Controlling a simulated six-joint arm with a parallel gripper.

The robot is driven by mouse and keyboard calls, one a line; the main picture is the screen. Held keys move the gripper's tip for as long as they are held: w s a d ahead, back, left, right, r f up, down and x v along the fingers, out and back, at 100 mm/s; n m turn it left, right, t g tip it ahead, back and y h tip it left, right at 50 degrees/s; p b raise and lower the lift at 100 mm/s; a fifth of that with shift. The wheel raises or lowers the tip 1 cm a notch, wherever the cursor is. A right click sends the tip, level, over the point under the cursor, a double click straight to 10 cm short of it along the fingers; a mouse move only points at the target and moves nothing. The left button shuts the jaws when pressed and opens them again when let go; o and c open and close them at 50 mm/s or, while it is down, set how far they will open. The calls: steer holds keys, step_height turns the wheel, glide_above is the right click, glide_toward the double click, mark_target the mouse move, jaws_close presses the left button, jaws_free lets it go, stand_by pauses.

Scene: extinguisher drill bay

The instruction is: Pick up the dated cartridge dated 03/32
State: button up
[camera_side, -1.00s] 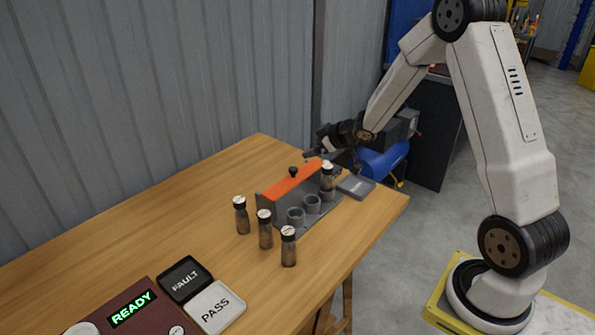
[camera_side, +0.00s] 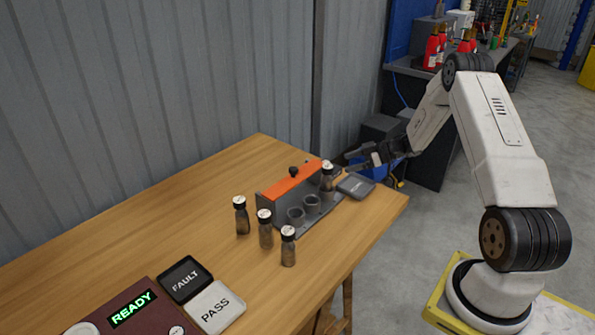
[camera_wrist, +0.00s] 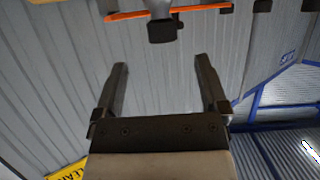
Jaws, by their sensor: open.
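Three cartridges with black caps and pale tops stand upright on the wooden table in the side view: a left one (camera_side: 241,216), a middle one (camera_side: 265,230) and a front one (camera_side: 288,247). A fourth cartridge (camera_side: 327,177) stands in the far end of the grey rack (camera_side: 318,219). Their dates are too small to read, so I cannot tell which is 03/32. My gripper (camera_side: 352,161) is open and empty, behind and right of the rack's far end. The wrist view shows its two fingers (camera_wrist: 163,85) apart with nothing between them.
The rack has an orange top bar (camera_side: 292,182) with a black knob and two empty cups. A grey pad (camera_side: 355,186) lies right of it. FAULT (camera_side: 185,279) and PASS (camera_side: 215,306) pads and a READY box (camera_side: 125,311) are at the front. The left tabletop is clear.

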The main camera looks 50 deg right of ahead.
mark_target(328, 166)
steer(key=shift+x, duration=1.3)
steer(key=shift+a, duration=0.1)
steer(key=shift+x, duration=2.6)
steer(key=shift+s, duration=0.1)
jaws_close()
steer(key=shift+r, duration=0.1)
